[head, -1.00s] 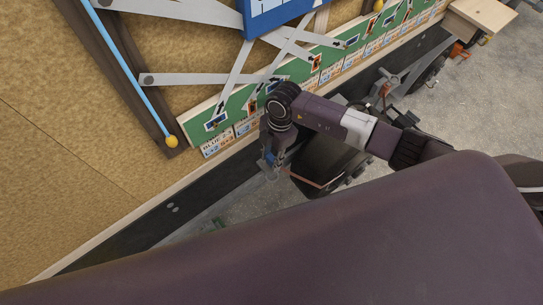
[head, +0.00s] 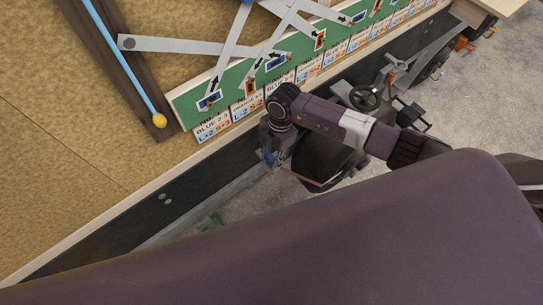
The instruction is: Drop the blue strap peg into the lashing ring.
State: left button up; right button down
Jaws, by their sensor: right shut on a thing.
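My right gripper (head: 277,158) points down in front of the black lower edge of the wall, near the middle of the head view. It is shut on a small blue piece, which looks like the blue strap peg (head: 270,157). Most of the peg is hidden by the gripper. I cannot make out the lashing ring in this view. My left gripper is not in view.
A green board (head: 232,101) with arrow cards and several labels runs along the wall. A blue rod with a yellow ball (head: 159,121) lies left of it. A dark wheeled machine (head: 365,98) stands close behind my right arm.

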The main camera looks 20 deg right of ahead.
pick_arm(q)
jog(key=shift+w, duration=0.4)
pick_arm(e)
jog(key=c, duration=1.5)
grip_release()
jog(key=shift+o, duration=0.2)
jog(key=shift+r, duration=0.15)
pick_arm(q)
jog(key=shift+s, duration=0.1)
pick_arm(e)
notch_tip(320, 180, up, 12)
jog(key=d, duration=0.1)
jog(key=shift+w+d+f, duration=0.25)
jog(key=shift+w+d, duration=0.05)
jog(key=shift+d, duration=0.05)
